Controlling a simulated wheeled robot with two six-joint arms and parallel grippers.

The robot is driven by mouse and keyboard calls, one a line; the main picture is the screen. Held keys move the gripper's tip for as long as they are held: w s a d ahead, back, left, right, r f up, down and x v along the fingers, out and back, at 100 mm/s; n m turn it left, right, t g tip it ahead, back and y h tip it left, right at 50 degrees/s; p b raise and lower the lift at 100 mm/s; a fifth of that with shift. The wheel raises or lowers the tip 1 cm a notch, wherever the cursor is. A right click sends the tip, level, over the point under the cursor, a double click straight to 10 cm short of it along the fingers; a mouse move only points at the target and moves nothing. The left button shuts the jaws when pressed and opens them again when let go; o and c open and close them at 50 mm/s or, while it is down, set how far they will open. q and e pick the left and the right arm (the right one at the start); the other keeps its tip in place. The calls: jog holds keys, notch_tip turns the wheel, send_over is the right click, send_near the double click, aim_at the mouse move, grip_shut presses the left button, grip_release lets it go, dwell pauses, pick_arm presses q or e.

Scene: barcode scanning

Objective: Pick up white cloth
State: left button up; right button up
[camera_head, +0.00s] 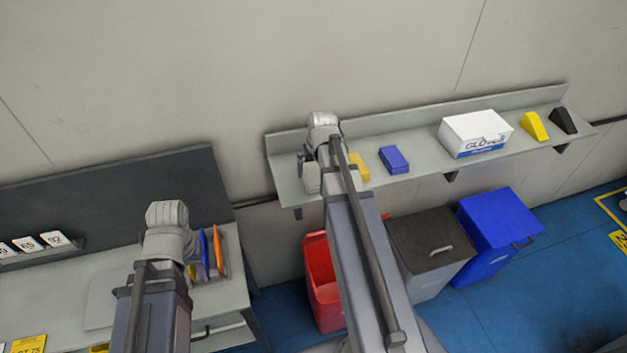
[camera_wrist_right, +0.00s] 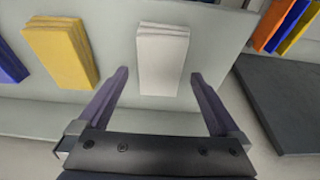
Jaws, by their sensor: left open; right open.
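The white cloth (camera_wrist_right: 163,60) is a folded, flat rectangular stack lying on the grey shelf (camera_wrist_right: 120,10). In the right wrist view it lies ahead of and between the spread fingers of my right gripper (camera_wrist_right: 160,82), which is open and empty. No finger visibly touches the cloth. In the head view my right arm's wrist (camera_head: 323,125) is over the left end of the shelf, and I cannot clearly make out the white cloth there. My left gripper (camera_head: 168,232) is over the table at the left, its fingers hidden behind its arm.
A yellow cloth (camera_wrist_right: 60,52) and a blue cloth (camera_wrist_right: 8,65) lie beside the white one. A glove box (camera_head: 475,134) stands farther right on the shelf. A red bin (camera_head: 322,285), a grey bin (camera_head: 430,250) and a blue bin (camera_head: 500,225) stand below. Upright coloured items (camera_head: 212,250) stand on the table.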

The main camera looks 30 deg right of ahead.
aim_at(314, 174)
jog(key=b+x, duration=0.3)
jog(key=x, duration=0.1)
jog(key=shift+r, duration=0.15)
jog(key=shift+c, duration=0.2)
jog(key=c, duration=1.1)
jog(key=shift+a+r, duration=0.1)
